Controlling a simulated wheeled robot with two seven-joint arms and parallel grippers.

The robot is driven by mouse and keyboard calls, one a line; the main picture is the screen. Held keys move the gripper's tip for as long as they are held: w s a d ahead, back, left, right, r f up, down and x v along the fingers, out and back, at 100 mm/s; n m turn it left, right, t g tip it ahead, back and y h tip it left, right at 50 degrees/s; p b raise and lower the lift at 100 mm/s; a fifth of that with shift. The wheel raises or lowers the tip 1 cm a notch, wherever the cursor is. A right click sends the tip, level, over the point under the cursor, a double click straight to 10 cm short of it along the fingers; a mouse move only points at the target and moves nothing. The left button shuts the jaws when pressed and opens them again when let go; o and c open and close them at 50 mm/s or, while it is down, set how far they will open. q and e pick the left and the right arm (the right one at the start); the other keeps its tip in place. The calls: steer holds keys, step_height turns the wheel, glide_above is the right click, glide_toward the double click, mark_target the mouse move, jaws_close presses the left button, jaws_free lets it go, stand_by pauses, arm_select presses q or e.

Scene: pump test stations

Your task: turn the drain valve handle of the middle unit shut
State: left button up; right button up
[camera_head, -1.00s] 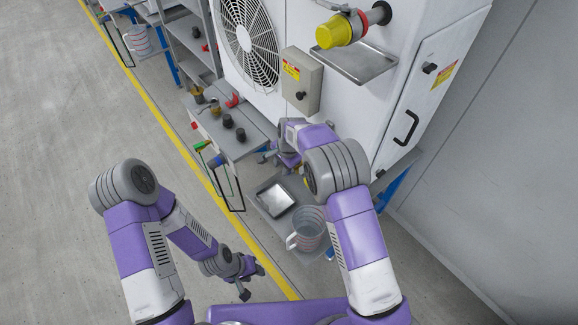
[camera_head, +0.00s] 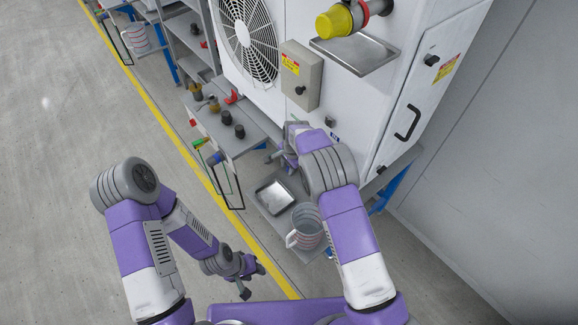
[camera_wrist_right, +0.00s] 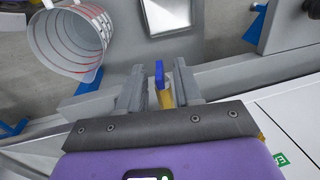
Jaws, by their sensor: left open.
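The drain valve shows in the right wrist view as a blue handle (camera_wrist_right: 159,73) on a brass-yellow body (camera_wrist_right: 166,97). My right gripper (camera_wrist_right: 162,84) has its two fingers apart, one on each side of the handle. A gap shows on the left of the handle; the right finger is close to it, and I cannot tell if it touches. In the head view my right gripper (camera_head: 281,160) is low against the white unit (camera_head: 385,120), and my own arm hides the valve. My left gripper (camera_head: 247,274) is open and empty, low over the floor by the yellow line.
A metal tray (camera_head: 274,197) and a clear measuring jug (camera_head: 309,222) stand on a low shelf beneath my right arm. The jug also shows in the right wrist view (camera_wrist_right: 70,40). A grey control box (camera_head: 300,78) juts out above. Floor at left is clear.

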jaws_close()
steer(key=shift+s+d+t+y+b, duration=0.1)
steer(key=shift+t+y+b, duration=0.3)
steer(key=shift+t+b, duration=0.2)
jaws_free()
steer(key=p+v, duration=0.2)
steer(key=v, duration=0.5)
steer(key=shift+r, duration=0.25)
steer(key=shift+s+d, duration=0.1)
